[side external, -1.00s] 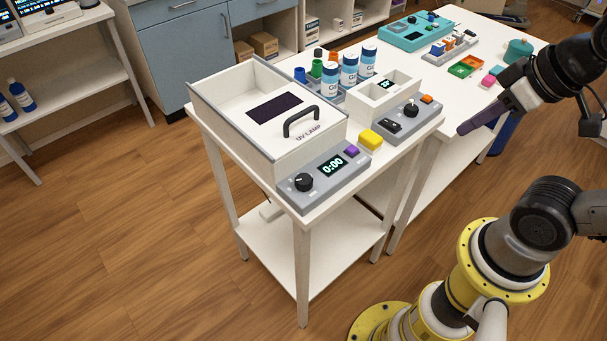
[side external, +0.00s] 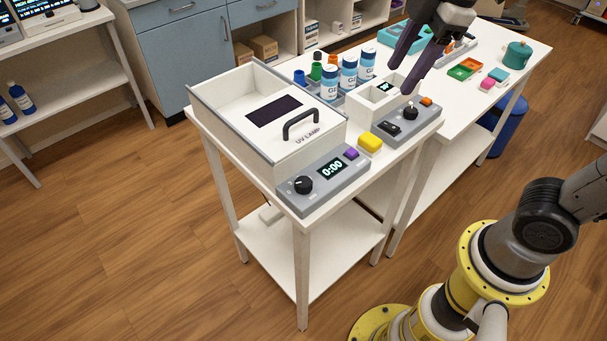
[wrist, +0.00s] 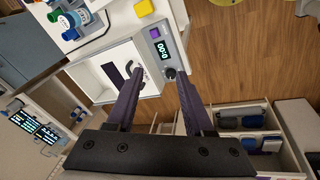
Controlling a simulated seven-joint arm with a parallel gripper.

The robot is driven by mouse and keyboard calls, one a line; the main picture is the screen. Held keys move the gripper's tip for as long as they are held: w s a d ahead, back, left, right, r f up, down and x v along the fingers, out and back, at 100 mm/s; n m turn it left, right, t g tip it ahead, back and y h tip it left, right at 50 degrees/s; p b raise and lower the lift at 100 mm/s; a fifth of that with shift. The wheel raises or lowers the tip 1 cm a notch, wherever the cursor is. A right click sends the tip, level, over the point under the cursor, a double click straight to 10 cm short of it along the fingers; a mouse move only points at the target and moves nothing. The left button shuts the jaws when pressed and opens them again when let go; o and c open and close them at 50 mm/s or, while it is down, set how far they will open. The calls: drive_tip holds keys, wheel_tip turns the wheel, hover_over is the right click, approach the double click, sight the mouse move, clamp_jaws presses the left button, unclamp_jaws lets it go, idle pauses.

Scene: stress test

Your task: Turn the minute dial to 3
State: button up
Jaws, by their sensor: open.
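The UV lamp box's grey control panel (side external: 350,183) has a black dial (side external: 303,185) at its left end, with a pale pointer mark. Its display (side external: 332,169) reads 0:00, and a purple button (side external: 351,154) is at the other end. The dial's small markings are unreadable.
The UV lamp box (side external: 235,120) has a raised black handle (side external: 301,122). A yellow block (side external: 370,141) sits between the panel and a second device (side external: 408,123) with its own black knob (side external: 410,112). Several labelled bottles (side external: 348,72) stand behind.

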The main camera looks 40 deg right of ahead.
drive_tip(key=w+a+f+n+g, duration=0.2)
drive_tip(key=w+a+f+n, duration=0.15)
drive_tip(key=w+a, duration=0.4)
drive_tip(key=n+g, duration=0.1)
drive_tip(key=n, duration=0.1)
hover_over(303, 182)
wheel_tip(303, 182, down, 5)
drive_tip(key=shift+h, duration=0.3)
wheel_tip(303, 182, down, 13)
drive_tip(key=shift+f, duration=0.2)
clamp_jaws()
